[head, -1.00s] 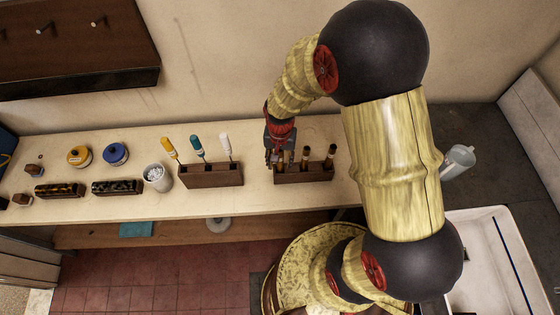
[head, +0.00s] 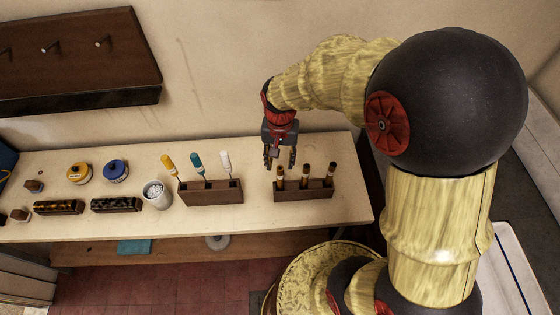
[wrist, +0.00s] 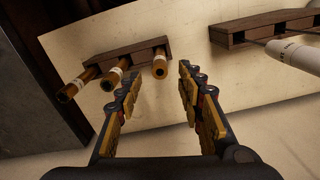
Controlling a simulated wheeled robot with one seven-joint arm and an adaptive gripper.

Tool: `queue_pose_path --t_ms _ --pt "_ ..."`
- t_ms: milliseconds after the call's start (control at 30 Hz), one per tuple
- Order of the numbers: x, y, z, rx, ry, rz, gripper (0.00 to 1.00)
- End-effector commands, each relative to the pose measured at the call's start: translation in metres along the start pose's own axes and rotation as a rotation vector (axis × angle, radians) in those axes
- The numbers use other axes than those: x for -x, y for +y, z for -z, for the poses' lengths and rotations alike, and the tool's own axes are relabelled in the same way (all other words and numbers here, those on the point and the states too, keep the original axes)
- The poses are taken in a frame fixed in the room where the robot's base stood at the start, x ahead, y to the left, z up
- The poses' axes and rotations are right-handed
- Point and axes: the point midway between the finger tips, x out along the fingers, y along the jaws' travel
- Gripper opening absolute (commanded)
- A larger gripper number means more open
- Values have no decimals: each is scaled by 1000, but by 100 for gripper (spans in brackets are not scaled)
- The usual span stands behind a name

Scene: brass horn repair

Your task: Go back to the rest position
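My gripper (head: 280,159) hangs above the back part of the workbench (head: 110,222), just behind the right-hand wooden rack. It is open, and in the wrist view its two fingers (wrist: 157,92) stand apart with nothing between them. The right-hand rack (head: 318,193) holds three dark tubes with pale bands and brass-coloured parts, all standing in it. The rack also shows at the upper left of the wrist view (wrist: 130,60), with the tube ends pointing toward the camera. The gripper is apart from the tubes.
A second wooden rack (head: 212,197) holds yellow, teal and white-handled tools. A dark board (head: 75,60) with pegs hangs on the wall.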

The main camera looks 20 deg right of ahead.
Motion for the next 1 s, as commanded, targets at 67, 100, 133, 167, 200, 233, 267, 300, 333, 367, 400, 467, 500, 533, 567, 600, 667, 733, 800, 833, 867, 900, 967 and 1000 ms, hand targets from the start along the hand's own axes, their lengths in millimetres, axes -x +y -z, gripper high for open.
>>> queue_pose_path --t_ms 67,100,133,167,200,233,267,300,333,367,400,467,500,533,567,600,667,733,800,833,867,900,967,1000 --pt "0 0 0 0 0 0 38" --pt "0 0 0 0 0 0 38" --pt "0 0 0 0 0 0 38" --pt "0 0 0 0 0 0 38" --pt "0 0 0 0 0 0 38" --pt "0 0 0 0 0 0 38" --pt "0 0 0 0 0 0 38" --pt "0 0 0 1 0 0 38" --pt "0 0 0 4 0 0 38" --pt "0 0 0 9 0 0 38" --pt "0 0 0 22 -1 -1 38" --pt "0 1 -2 55 -6 -3 38" --pt "-2 3 -6 85 -16 -9 38" --pt "-5 6 -11 112 -29 -15 38" --pt "-5 10 -17 142 -41 -20 38" --pt "-2 15 -26 185 -51 -24 38" --pt "11 21 -37 253 -39 -17 38" --pt "23 27 -46 312 -16 -7 38" --pt "34 32 -56 363 15 5 38" --pt "38 34 -60 383 30 10 38" --pt "43 37 -64 401 47 15 38" --pt "50 40 -70 427 73 22 38" --pt "58 45 -79 461 119 35 38" --pt "64 49 -85 483 153 43 38"
